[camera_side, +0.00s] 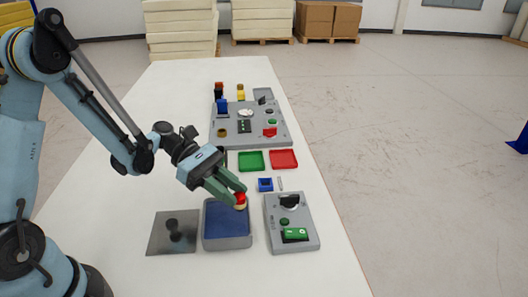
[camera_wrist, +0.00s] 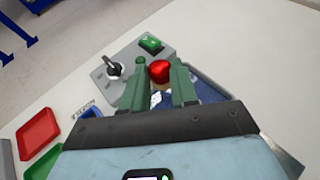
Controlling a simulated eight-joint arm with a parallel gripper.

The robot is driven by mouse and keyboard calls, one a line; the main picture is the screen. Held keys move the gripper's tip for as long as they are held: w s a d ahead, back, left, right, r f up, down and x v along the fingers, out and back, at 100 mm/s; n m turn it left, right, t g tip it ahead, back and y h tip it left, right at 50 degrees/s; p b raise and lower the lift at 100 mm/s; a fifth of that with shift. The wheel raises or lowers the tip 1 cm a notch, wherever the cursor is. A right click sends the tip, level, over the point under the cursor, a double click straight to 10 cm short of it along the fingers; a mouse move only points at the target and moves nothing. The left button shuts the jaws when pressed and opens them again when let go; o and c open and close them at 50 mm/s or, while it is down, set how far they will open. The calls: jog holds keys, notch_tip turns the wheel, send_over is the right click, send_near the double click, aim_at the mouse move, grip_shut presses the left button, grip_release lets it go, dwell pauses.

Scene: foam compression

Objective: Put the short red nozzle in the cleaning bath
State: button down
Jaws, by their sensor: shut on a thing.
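The short red nozzle (camera_side: 240,199) is held between the green fingers of my gripper (camera_side: 236,194). In the wrist view the red nozzle (camera_wrist: 160,71) shows between the fingertips of my gripper (camera_wrist: 157,75), which is shut on it. A pale tan part shows under the red in the side view. The cleaning bath (camera_side: 227,242) is a grey tray with a blue inside. The nozzle is over the bath's upper right part, seemingly above it; the exact height is hard to tell. In the wrist view the blue bath (camera_wrist: 208,92) is partly hidden behind the fingers.
A grey control box (camera_side: 308,238) with a black knob and green switch stands just right of the bath. A grey metal plate (camera_side: 160,238) lies to its left. Green (camera_side: 250,160) and red (camera_side: 284,159) trays, a small blue box (camera_side: 265,185) and a grey fixture board (camera_side: 278,139) lie farther back.

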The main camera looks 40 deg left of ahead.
jog(key=shift+f, duration=1.45)
jog(key=shift+f, duration=0.1)
jog(key=shift+f, duration=0.5)
jog(key=c, duration=0.9)
grip_release()
jog(key=shift+w, duration=0.1)
